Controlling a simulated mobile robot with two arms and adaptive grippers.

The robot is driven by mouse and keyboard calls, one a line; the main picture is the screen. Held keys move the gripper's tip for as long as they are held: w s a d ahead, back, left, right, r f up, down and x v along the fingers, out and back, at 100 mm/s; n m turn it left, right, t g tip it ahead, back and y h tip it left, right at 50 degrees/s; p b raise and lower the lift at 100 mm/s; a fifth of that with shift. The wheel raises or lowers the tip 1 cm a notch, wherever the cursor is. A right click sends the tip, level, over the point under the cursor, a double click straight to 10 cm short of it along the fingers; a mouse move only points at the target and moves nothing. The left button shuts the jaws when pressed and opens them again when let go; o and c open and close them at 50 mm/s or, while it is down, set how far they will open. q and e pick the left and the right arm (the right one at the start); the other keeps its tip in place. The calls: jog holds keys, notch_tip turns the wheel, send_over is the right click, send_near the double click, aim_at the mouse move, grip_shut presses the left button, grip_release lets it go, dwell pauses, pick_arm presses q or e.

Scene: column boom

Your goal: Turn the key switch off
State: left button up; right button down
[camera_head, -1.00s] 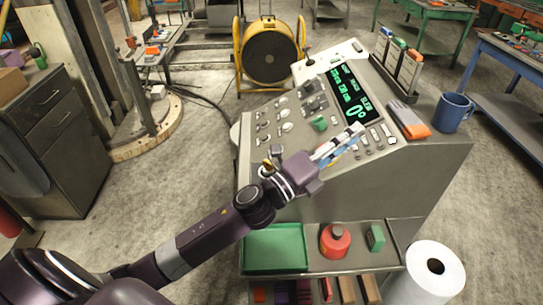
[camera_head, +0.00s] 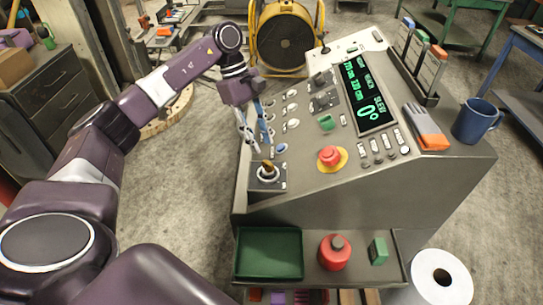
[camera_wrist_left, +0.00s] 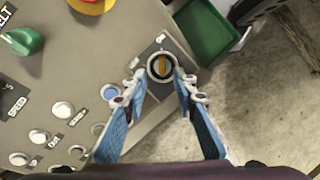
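The key switch (camera_head: 267,172) sits on a dark plate at the lower left corner of the control panel (camera_head: 310,175). My left gripper (camera_head: 258,148) points down at the panel just above the key switch. In the left wrist view the gripper (camera_wrist_left: 158,92) has its blue fingers spread, with the key switch just beyond and between the tips. Nothing is held. My right gripper is not in view.
A red emergency button (camera_head: 330,157) on a yellow base and a green knob (camera_head: 326,122) stand on the panel. Several white buttons lie left of the display (camera_head: 364,98). A green tray (camera_head: 269,253) and a red container (camera_head: 335,252) sit on the shelf below.

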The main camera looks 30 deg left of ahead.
aim_at(267, 162)
pick_arm(q)
jog(key=p+x, duration=0.1)
jog(key=x, duration=0.1)
jog(key=p+x, duration=0.1)
jog(key=x, duration=0.3)
jog(key=shift+s+f+p, duration=0.2)
jog(key=shift+s+p, duration=0.1)
jog(key=shift+p, duration=0.1)
jog(key=shift+w+d+f, duration=0.1)
jog(key=shift+w+f, duration=0.05)
jog(key=shift+f, duration=0.35)
jog(key=shift+c, duration=0.3)
grip_shut()
